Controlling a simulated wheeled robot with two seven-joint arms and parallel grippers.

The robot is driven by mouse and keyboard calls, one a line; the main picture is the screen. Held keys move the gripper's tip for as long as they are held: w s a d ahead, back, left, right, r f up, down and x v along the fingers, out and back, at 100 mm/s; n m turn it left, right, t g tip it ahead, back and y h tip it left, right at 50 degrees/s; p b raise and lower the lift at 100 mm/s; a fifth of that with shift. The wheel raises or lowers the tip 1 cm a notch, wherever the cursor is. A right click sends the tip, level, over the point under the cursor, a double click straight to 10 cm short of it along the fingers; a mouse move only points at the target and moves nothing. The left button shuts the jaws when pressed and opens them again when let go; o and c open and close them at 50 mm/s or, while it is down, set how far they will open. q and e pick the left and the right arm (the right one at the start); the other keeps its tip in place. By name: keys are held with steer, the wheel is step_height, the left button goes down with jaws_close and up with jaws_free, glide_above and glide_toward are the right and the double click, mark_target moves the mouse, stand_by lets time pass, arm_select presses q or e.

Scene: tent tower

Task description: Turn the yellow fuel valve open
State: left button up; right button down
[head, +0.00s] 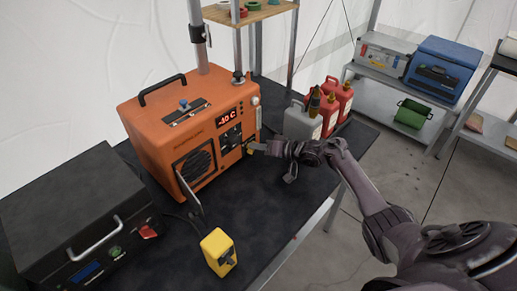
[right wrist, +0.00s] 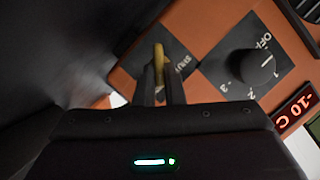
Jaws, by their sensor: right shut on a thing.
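The orange heater box (head: 152,130) stands on the dark table with a lit red display reading -10 C (head: 230,117). The yellow fuel valve (right wrist: 158,62) is on its orange face beside a dark label that reads SHUT, as the right wrist view shows. My right gripper (head: 258,148) reaches in from the right at the heater's front. In the right wrist view its fingers (right wrist: 166,85) are closed on the yellow valve handle. The fingers hide part of the handle and label. My left gripper does not show.
A black knob (right wrist: 255,66) marked OFF sits near the valve. Red canisters (head: 340,100) and a grey canister (head: 301,122) stand close behind my right gripper. A yellow box (head: 218,252) and a black case (head: 75,215) are nearer. The table front right (head: 262,213) is clear.

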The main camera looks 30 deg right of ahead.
steer(key=shift+m, duration=0.3)
stand_by(0.4)
steer(key=c, duration=1.5)
jaws_free()
steer(key=shift+w+f, duration=0.1)
steer(key=v, duration=0.7)
steer(key=shift+s+d+b, duration=0.25)
steer(key=shift+s+b, duration=0.05)
